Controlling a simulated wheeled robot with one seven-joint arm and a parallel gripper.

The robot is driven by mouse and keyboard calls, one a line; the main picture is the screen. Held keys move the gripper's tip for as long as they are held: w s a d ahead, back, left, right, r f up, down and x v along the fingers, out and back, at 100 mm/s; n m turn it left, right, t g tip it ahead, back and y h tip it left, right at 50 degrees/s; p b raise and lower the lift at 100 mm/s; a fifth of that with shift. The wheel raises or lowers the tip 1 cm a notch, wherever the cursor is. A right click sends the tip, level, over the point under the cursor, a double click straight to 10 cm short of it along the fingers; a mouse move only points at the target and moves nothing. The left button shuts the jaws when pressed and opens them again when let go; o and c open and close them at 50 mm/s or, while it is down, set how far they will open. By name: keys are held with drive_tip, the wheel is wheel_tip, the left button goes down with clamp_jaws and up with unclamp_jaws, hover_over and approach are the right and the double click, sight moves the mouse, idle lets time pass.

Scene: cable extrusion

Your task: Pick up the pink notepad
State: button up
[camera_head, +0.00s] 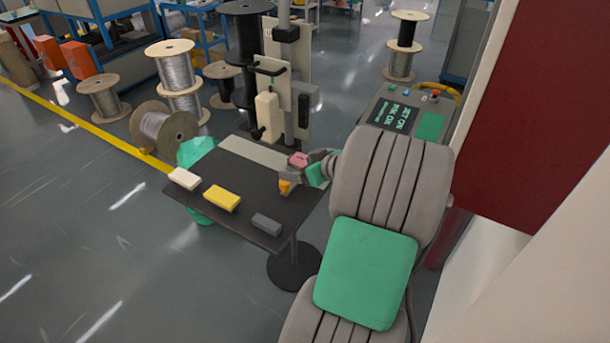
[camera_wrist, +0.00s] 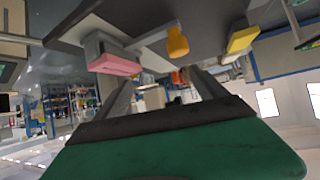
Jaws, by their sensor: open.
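In the wrist view the pink notepad (camera_wrist: 115,64) shows at upper left, beyond the left finger and not between the fingers. My gripper (camera_wrist: 163,78) is open, with nothing between its fingers. In the head view my gripper (camera_head: 303,173) is at the table's right edge, close to the notepad; whether they touch cannot be told.
A machine column (camera_head: 290,80) stands behind the table. A control panel (camera_head: 400,112) stands at right.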

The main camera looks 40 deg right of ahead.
drive_tip(key=s+d, duration=0.1)
drive_tip(key=d, duration=0.1)
drive_tip(key=s+d+f+t, duration=0.1)
drive_tip(key=d, duration=0.1)
drive_tip(key=s+d+m+t+h, duration=0.1)
drive_tip(key=d, duration=0.1)
drive_tip(key=shift+d+f+b, duration=0.3)
drive_tip(key=shift+f, duration=0.1)
drive_tip(key=shift+w+d+h, duration=0.15)
drive_tip(key=shift+d+h, duration=0.1)
drive_tip(key=shift+h, duration=0.05)
drive_tip(key=p+x, duration=0.2)
drive_tip(key=x, duration=0.5)
drive_tip(key=shift+w+f, duration=0.1)
drive_tip(key=shift+f, duration=0.05)
clamp_jaws()
